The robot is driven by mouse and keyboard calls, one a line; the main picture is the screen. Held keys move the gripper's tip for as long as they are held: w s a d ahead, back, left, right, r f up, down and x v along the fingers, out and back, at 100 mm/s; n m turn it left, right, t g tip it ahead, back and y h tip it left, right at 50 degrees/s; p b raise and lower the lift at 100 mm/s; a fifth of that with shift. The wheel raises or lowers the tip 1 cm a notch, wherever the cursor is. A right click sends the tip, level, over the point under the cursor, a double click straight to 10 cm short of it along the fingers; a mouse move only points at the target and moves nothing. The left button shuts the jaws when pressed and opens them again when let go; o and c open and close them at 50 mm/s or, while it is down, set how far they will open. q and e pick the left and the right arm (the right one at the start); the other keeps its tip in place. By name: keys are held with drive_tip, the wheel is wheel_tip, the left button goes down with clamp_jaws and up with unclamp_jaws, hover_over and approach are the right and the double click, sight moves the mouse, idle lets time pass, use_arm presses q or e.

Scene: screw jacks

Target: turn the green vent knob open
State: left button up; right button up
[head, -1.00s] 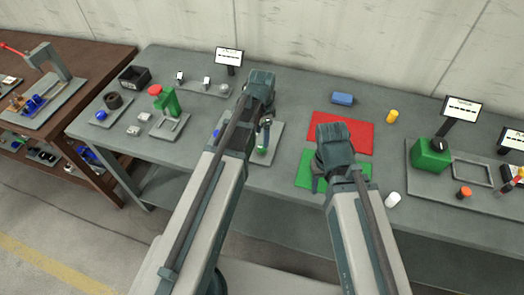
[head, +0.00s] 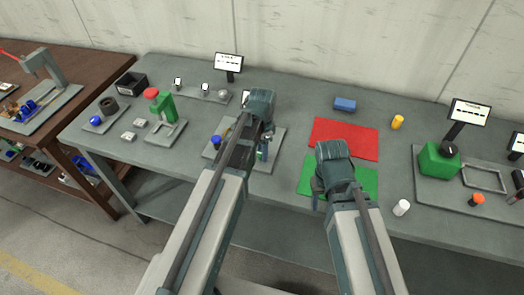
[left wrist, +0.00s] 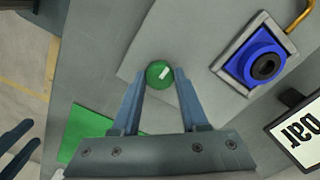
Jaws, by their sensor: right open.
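The green vent knob (left wrist: 159,73), round with a white mark on top, shows in the left wrist view between the two fingertips of my left gripper (left wrist: 161,76). The fingers stand apart, one on each side of the knob and close to it; I cannot tell whether they touch it. In the head view my left gripper (head: 265,146) is over the grey plate (head: 276,150) and hides most of the knob. A blue fitting with a dark socket (left wrist: 263,63) sits on the same plate. My right gripper (head: 318,192) is open and empty near the green mat.
A small sign (left wrist: 297,130) stands near the plate. The red mat (head: 345,138) and green mat (head: 355,183) lie to the right, with a blue block (head: 345,104), yellow cylinder (head: 397,122) and white cylinder (head: 401,208) around them. A green box (head: 438,160) stands farther right.

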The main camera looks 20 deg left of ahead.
use_arm(q)
clamp_jaws()
drive_tip(key=n, duration=0.8)
drive_tip(key=shift+n, duration=0.4)
drive_tip(key=n, duration=0.4)
drive_tip(key=shift+n, duration=2.5)
